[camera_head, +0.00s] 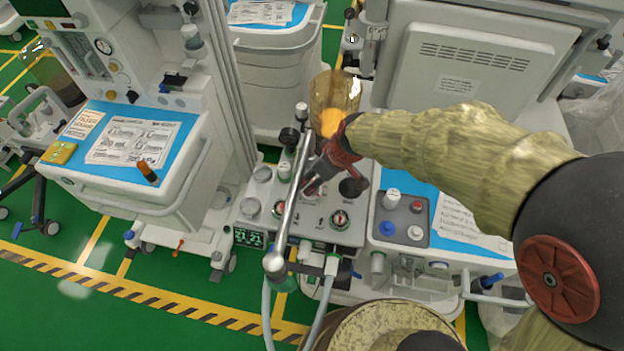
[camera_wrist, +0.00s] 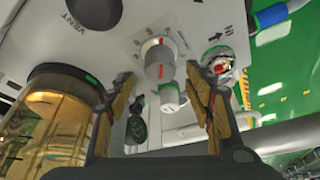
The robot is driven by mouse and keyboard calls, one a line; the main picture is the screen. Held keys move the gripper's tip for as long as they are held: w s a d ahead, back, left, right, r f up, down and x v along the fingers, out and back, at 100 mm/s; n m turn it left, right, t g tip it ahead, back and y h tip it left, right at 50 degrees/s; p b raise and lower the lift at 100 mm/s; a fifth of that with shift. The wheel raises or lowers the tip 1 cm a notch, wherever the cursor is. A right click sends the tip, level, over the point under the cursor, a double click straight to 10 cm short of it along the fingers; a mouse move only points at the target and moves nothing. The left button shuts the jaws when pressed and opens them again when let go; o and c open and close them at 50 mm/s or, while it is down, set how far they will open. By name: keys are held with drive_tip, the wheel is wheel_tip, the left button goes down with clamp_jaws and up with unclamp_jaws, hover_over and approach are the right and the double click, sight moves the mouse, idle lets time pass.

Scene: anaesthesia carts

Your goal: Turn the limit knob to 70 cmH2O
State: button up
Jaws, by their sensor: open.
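The limit knob (camera_wrist: 158,56) is a small grey-and-white cylinder with a red mark, standing out of the light panel in the wrist view. Small scale marks are printed around its base, too blurred to read. My gripper (camera_wrist: 158,78) is open, with one finger on each side of the knob and visible gaps between. I cannot tell how deep the fingertips reach along it. In the head view my gripper (camera_head: 313,187) is over the machine's top panel (camera_head: 314,228), and the knob is mostly hidden by the fingers.
An amber canister (camera_head: 334,100) stands behind my gripper and shows close by the left finger in the wrist view (camera_wrist: 45,125). A chrome tube (camera_head: 290,190) crosses just left. A red-and-green knob (camera_wrist: 217,66) sits near the right finger. A black knob (camera_wrist: 95,10) is beside VENT.

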drive_tip(key=v, duration=0.8)
